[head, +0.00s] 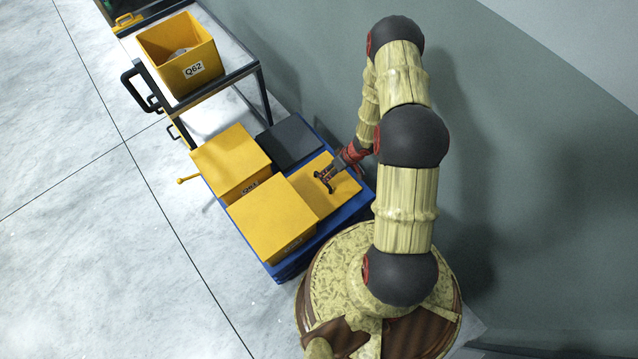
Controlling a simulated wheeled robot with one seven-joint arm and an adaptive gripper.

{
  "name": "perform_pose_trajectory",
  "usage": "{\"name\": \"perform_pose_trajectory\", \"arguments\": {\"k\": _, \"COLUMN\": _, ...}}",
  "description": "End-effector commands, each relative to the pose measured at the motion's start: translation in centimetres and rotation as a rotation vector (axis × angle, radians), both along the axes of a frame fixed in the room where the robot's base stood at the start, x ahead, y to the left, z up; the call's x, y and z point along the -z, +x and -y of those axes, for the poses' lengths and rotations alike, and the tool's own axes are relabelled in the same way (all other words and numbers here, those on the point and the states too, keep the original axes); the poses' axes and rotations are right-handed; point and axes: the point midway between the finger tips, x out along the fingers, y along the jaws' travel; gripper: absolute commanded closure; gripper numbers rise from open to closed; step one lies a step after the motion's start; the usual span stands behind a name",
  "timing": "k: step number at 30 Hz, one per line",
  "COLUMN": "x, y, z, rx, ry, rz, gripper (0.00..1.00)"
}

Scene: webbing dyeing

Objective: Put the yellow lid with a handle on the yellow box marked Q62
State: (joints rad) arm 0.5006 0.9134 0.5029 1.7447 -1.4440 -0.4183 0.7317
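The yellow box marked Q62 (195,72) stands upright and open-topped on a cart at the upper left, with something pale inside. A flat yellow panel (343,192), which looks like a lid, lies on the blue base at the right of the lower group. My gripper (325,181) is over this panel, low and close to its surface. Whether it touches the panel or holds a handle there is too small to tell. My gripper partly hides the panel's middle, so no handle shows clearly.
Two closed yellow boxes (230,158) (272,212) and a dark grey slab (290,143) share the blue base (290,270). The cart (228,82) has black rails and a handle (136,88). Clear floor lies left; a grey-green wall stands right.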

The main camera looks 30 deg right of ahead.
Motion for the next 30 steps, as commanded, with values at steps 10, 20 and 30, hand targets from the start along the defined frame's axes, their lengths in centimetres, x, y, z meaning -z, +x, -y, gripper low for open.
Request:
{"name": "perform_pose_trajectory", "arguments": {"k": 10, "x": 2.6, "y": 0.8, "z": -0.9, "rx": 0.028, "ry": 0.010, "rz": -0.005, "gripper": 0.66}}
{"name": "perform_pose_trajectory", "arguments": {"k": 20, "x": 6.4, "y": 1.4, "z": -1.6, "rx": 0.026, "ry": 0.009, "rz": -0.005, "gripper": 0.66}}
{"name": "perform_pose_trajectory", "arguments": {"k": 30, "x": 7.3, "y": 1.7, "z": -2.0, "rx": 0.028, "ry": 0.009, "rz": -0.004, "gripper": 0.66}}
